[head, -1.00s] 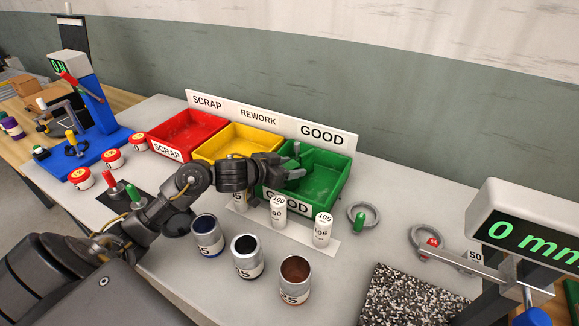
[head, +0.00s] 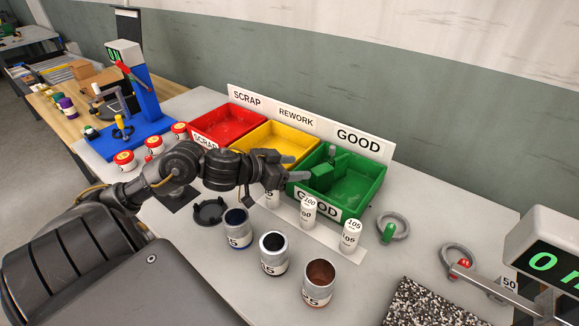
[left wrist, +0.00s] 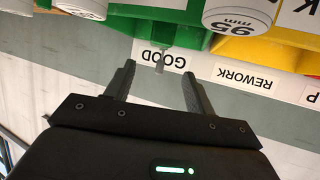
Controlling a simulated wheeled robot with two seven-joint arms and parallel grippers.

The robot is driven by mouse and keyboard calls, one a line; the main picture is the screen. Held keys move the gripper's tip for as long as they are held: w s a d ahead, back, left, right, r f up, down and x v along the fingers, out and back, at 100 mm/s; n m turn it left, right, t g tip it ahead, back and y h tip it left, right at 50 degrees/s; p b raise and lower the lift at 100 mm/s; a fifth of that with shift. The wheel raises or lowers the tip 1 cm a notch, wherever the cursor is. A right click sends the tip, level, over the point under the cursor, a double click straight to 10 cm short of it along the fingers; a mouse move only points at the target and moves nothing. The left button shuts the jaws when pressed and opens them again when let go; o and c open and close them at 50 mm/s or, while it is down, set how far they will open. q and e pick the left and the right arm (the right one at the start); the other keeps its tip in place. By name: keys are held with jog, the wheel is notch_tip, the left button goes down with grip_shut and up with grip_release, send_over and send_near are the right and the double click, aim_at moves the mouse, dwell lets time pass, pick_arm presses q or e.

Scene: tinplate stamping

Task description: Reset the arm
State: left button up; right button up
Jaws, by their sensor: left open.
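My left gripper (head: 296,168) is open over the front left corner of the green GOOD bin (head: 368,187). In the left wrist view its fingers (left wrist: 158,76) are spread with nothing gripped between them. A green block-like piece (head: 320,178) with a small grey upright part lies in the left of the green bin, just right of the fingertips; its exact shape is unclear. A thin pale pin (left wrist: 160,62) shows by the green bin in the left wrist view. My right gripper is not in view.
The yellow REWORK bin (head: 292,138) and red SCRAP bin (head: 259,117) stand left of the green one. White gauge cylinders (head: 309,213) stand in front. Metal cans (head: 273,254) stand nearer me. A digital gauge (head: 550,255) is at right.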

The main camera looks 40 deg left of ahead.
pick_arm(q)
jog(key=shift+s+a+r, duration=0.2)
jog(key=shift+s+r, duration=0.05)
jog(key=shift+s, duration=0.35)
